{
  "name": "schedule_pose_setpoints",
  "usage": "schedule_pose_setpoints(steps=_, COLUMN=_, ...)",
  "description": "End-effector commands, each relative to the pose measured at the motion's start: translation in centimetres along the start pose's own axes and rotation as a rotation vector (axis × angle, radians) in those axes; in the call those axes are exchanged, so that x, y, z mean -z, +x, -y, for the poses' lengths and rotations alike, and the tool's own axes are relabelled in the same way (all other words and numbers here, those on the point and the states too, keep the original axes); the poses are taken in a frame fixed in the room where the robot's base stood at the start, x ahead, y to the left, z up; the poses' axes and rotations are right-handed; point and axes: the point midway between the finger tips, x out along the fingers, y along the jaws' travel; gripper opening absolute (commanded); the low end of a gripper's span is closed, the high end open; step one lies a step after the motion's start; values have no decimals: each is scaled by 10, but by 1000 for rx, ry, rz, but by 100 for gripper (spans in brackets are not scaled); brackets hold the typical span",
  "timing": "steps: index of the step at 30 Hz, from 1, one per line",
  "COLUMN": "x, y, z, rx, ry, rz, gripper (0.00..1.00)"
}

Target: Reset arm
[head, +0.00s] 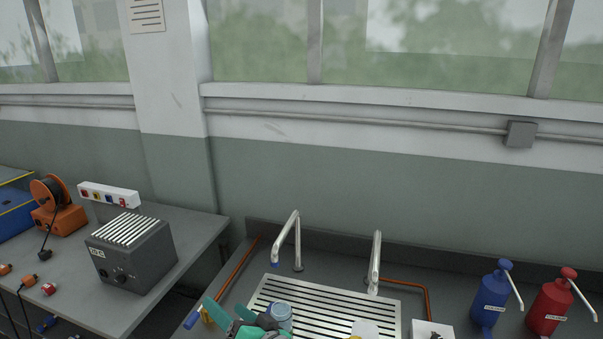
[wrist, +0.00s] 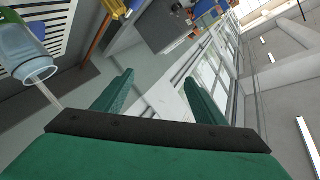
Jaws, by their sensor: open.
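My gripper (head: 229,310) shows at the bottom of the head view, in front of the slatted drainer, with its green fingers pointing up and left. In the wrist view my gripper (wrist: 160,98) has its two green fingers wide apart, with nothing between them. Beyond the fingers, the wrist view shows the wall and windows, tilted. Most of my arm is outside the head view.
A pale blue container (head: 280,314) stands close right of my gripper; a similar one (wrist: 22,52) shows in the wrist view. Two taps (head: 290,238) (head: 375,262) rise behind. Blue (head: 490,298) and red (head: 548,305) pump bottles stand right. A grey box (head: 132,253) sits left.

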Motion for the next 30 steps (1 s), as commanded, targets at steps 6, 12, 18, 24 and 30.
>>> schedule_pose_setpoints(steps=6, x=-14, y=-2, z=-3, rx=3, ry=83, rz=-179, gripper=65)
schedule_pose_setpoints(steps=12, x=-38, y=-17, z=-20, rx=-54, ry=135, rz=-316, gripper=65)
schedule_pose_setpoints(steps=18, x=-75, y=-43, z=-44, rx=-155, ry=160, rz=-417, gripper=65)
schedule_pose_setpoints(steps=24, x=-122, y=-80, z=-66, rx=-286, ry=147, rz=-478, gripper=65)
schedule_pose_setpoints(steps=30, x=-173, y=-129, z=-84, rx=-429, ry=87, rz=-496, gripper=65)
